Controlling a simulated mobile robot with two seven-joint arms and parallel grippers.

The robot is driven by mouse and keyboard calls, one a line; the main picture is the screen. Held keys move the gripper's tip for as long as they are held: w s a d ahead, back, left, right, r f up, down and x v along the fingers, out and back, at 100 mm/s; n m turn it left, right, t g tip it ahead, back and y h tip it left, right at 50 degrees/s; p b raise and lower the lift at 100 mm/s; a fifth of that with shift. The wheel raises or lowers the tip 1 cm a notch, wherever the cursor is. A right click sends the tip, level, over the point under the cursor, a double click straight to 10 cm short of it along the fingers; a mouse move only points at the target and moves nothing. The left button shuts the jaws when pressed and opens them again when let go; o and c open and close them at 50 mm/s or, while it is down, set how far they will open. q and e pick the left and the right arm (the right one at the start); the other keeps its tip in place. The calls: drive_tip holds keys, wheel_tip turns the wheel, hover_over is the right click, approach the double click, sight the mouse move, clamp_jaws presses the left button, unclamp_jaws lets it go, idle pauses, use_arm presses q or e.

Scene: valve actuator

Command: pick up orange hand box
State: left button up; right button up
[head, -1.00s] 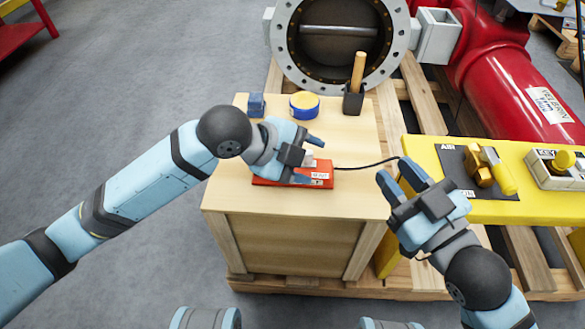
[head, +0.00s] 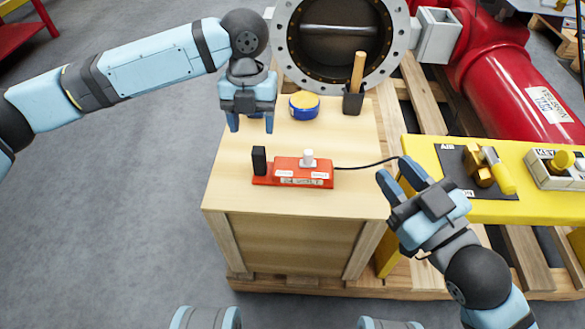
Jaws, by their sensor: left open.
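The orange hand box (head: 302,173) lies flat on the wooden crate top. It has a white knob on top, pale labels, and a black upright piece (head: 259,160) at its left end. A black cable runs from its right end. My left gripper (head: 252,124) is open and empty, behind and to the left of the box, apart from it, with its fingers toward the crate top. My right gripper (head: 392,176) is open and empty, right of the crate top, near the yellow bench.
On the wooden crate (head: 350,130) stand a blue-and-yellow round tin (head: 304,105) and a black holder (head: 353,103) with a wooden handle. A yellow bench (head: 440,207) with valve fittings is at right. A large flanged valve (head: 340,50) stands behind.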

sight(258, 150)
use_arm(q)
drive_tip(key=f, duration=0.9)
drive_tip(key=shift+s+d+f, duration=0.25)
drive_tip(key=shift+s, duration=0.1)
clamp_jaws()
drive_tip(key=shift+r, duration=0.1)
wheel_tip(258, 150, up, 9)
drive_tip(key=shift+f, duration=4.15)
